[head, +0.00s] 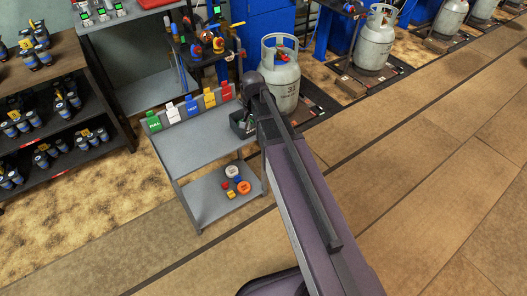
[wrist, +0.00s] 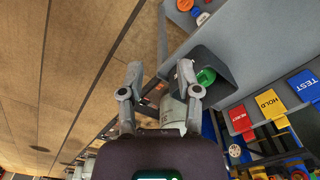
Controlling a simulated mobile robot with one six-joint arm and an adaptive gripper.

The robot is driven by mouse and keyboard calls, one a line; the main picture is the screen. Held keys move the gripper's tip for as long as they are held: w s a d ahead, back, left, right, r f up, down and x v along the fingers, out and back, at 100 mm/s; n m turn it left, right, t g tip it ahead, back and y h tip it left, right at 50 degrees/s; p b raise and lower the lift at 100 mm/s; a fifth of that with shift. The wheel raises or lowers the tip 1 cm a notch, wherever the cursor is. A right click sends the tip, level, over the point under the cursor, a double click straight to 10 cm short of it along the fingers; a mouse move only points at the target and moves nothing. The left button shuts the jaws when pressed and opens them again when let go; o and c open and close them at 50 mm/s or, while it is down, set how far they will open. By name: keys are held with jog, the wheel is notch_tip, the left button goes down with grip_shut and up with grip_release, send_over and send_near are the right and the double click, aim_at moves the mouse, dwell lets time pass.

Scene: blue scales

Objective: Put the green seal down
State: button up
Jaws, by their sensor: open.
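The green seal (wrist: 206,76) lies inside a dark open bin (wrist: 222,62) in the wrist view, just right of my right fingertip. I cannot tell whether that finger touches it. My gripper (wrist: 160,74) is open, its two fingers spread with nothing between them, the right one at the bin's near edge. In the head view the dark bin (head: 238,124) stands at the right end of the grey cart's top (head: 190,152). There my arm hides the gripper, and the seal cannot be made out clearly.
Coloured label cards (head: 190,108) line the cart's back edge. Round coloured pieces (head: 233,172) lie on its lower shelf. A grey gas cylinder (head: 281,80) stands behind my arm. A dark shelf (head: 60,100) with blue items is at left. The cart top left of the bin is clear.

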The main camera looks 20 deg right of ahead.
jog(key=s+n, duration=0.6)
jog(key=s, duration=0.6)
jog(key=shift+s, duration=0.35)
